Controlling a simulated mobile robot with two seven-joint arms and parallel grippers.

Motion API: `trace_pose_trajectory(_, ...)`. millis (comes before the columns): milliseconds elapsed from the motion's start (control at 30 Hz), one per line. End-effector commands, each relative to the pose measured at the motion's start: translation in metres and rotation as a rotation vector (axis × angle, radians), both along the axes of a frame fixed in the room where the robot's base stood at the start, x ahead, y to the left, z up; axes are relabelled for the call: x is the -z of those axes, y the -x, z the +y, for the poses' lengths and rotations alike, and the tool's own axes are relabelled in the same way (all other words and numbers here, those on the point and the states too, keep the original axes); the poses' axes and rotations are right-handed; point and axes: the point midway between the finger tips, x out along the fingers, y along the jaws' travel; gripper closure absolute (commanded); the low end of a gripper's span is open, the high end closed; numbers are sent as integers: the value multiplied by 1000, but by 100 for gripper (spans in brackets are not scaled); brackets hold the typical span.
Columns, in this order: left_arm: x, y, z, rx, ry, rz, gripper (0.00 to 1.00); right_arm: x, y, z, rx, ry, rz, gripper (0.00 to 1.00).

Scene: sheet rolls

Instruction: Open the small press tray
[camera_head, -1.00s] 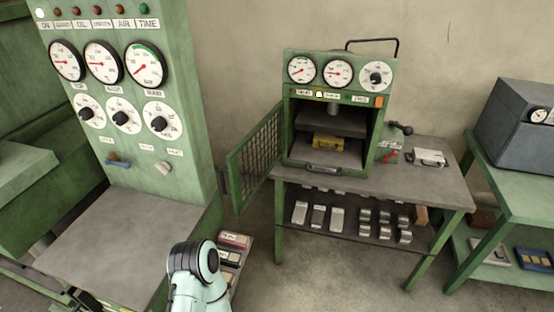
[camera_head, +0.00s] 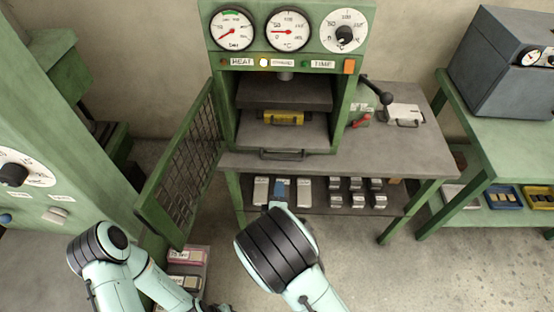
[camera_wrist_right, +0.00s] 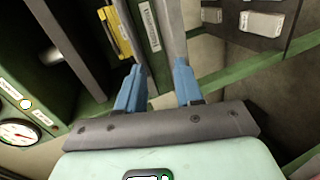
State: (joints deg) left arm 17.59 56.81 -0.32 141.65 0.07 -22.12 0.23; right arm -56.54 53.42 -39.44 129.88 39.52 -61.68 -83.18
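The small press (camera_head: 290,63) stands on a grey-topped bench with its mesh door (camera_head: 185,165) swung open to the left. Its tray (camera_head: 265,137) is a dark plate low in the opening, with a bar handle (camera_head: 281,154) at its front. A yellow block (camera_head: 283,118) sits inside above the tray; it also shows in the right wrist view (camera_wrist_right: 118,32). My right gripper (camera_head: 279,188) is in front of and below the handle. The right wrist view shows its blue fingers (camera_wrist_right: 158,88) spread, with nothing clearly held. My left arm shows at lower left; its fingers are hidden.
The open door and its frame stand left of the opening. A lever (camera_head: 380,95) and a metal box (camera_head: 404,115) are at the right on the bench. The lower shelf (camera_head: 335,203) holds several metal blocks. A green table (camera_head: 505,140) stands at the right.

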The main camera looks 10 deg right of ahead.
Motion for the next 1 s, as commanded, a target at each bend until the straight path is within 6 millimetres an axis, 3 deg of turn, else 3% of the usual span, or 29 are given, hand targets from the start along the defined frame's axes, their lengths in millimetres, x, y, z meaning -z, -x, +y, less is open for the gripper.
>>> trace_pose_trajectory(100, 1, 2, 0, 0, 0, 3, 46, -24, -5, 12, -24, 68, -65, 64)
trace_pose_trajectory(200, 0, 1, 0, 0, 1, 2, 46, -30, -10, 13, -27, 87, -81, 64)
trace_pose_trajectory(367, -3, -1, 0, 0, 0, 0, 46, -25, -32, 7, -25, 89, -80, 64)
trace_pose_trajectory(700, -17, -11, 0, 0, 0, -12, 46, -12, -101, -6, -27, 87, -80, 64)
trace_pose_trajectory(1000, -25, -17, 0, 0, 0, -19, 46, -4, -132, -12, -29, 85, -79, 64)
